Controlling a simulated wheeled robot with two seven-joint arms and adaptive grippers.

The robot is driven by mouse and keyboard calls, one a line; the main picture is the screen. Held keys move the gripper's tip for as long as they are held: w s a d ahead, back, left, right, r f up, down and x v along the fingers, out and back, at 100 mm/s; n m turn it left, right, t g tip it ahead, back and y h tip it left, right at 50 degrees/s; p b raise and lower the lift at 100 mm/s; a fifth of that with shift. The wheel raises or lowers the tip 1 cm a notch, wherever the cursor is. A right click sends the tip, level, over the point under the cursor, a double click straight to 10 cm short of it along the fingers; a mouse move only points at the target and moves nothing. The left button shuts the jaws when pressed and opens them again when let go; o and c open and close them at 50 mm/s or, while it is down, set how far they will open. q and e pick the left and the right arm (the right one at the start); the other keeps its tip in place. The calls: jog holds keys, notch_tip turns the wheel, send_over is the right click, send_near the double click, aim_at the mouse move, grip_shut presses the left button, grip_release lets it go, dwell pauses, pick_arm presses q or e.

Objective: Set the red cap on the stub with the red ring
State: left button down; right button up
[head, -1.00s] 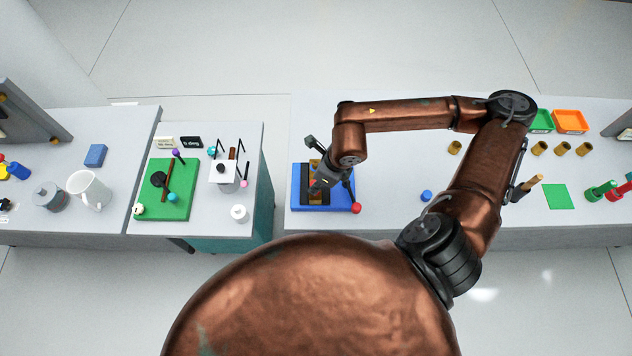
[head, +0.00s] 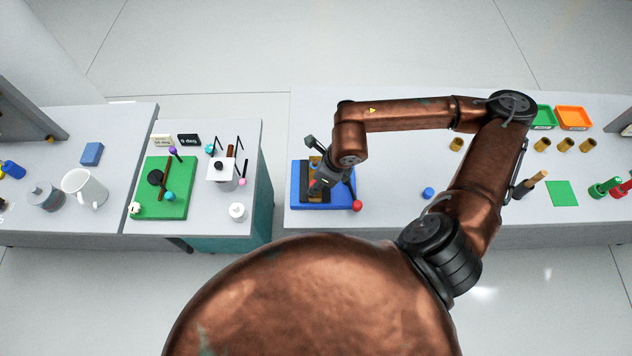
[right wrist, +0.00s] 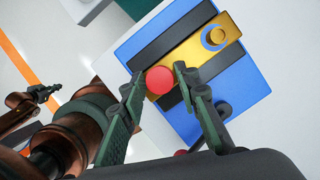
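The red cap (right wrist: 160,81) shows as a round red top between the fingertips of my right gripper (right wrist: 158,78). It is over a gold plate (right wrist: 185,53) on a blue base (right wrist: 245,85). Any gap between cap and fingers is too small to judge. Whatever is under the cap is hidden, so I cannot make out a red ring. In the head view my right gripper (head: 322,182) points down over the blue base (head: 297,193). A dark jointed end (right wrist: 45,92) at the left of the right wrist view looks like my left gripper; its state is unclear.
A red ball (head: 357,205) is at the base's front right corner. A blue cap (head: 428,193) lies on the table to the right. A blue ring (right wrist: 216,37) is on the gold plate. Several brown cylinders (head: 542,145) and a green square (head: 562,193) are farther right.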

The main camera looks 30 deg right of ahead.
jog(key=o, duration=0.3)
jog(key=shift+r, duration=0.2)
jog(key=v, duration=1.1)
jog(key=shift+r, duration=0.3)
jog(key=shift+d, duration=0.1)
